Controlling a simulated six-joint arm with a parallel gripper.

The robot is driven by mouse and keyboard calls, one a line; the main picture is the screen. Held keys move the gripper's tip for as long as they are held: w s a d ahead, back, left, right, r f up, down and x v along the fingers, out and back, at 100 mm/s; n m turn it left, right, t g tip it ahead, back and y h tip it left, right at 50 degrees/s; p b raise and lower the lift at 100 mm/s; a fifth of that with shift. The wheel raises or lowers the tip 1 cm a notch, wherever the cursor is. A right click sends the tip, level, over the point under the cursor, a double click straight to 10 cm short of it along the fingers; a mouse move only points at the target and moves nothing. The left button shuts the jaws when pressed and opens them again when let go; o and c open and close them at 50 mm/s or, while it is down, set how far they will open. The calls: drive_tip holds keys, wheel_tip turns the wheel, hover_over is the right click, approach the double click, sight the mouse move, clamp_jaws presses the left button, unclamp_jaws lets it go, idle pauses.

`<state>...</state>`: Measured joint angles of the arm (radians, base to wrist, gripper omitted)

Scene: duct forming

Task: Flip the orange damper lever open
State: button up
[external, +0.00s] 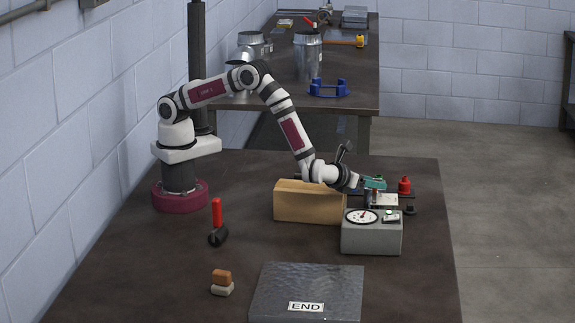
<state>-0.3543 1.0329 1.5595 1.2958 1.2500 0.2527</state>
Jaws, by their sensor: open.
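My gripper (366,188) is at the right end of my arm, low over the table, just behind the grey gauge box (371,238) and at the right end of a tan block (308,203). It is open; its fingers are small and partly lost among the parts there. I cannot clearly make out an orange damper lever. Close by the gripper are a green part (375,183), a pale plate with a dark red piece, and a red knob (404,186). Whether any of these is the lever, I cannot tell. The gripper's contact with them is unclear.
A red-handled tool (216,213) with a dark end is at left. An orange-brown block on a pale one (222,286) and a dark sheet marked END (306,284) are in front. A second table behind holds metal ducts (307,57) and a blue fixture (328,88).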

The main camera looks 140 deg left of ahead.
drive_tip(key=v, duration=1.5)
drive_tip(key=shift+d, duration=0.4)
drive_tip(key=s+d+r+n+g+h, duration=0.1)
drive_tip(key=s+d+r+n+h, duration=0.3)
drive_tip(key=s, duration=0.3)
drive_tip(key=s+d+r+n+g+h, duration=0.1)
drive_tip(key=s+d+r+n, duration=0.15)
drive_tip(key=s+r, duration=0.4)
drive_tip(key=s+d+f+n+t+h, duration=0.2)
drive_tip(key=s+d+n+h, duration=0.3)
drive_tip(key=s+d, duration=0.6)
drive_tip(key=s+h, duration=0.1)
drive_tip(key=s, duration=0.3)
drive_tip(key=shift+s+d+f+n+h, duration=0.15)
drive_tip(key=shift+d+f+n+h, duration=0.1)
drive_tip(key=shift+d+n+h, duration=0.1)
drive_tip(key=shift+o, duration=0.3)
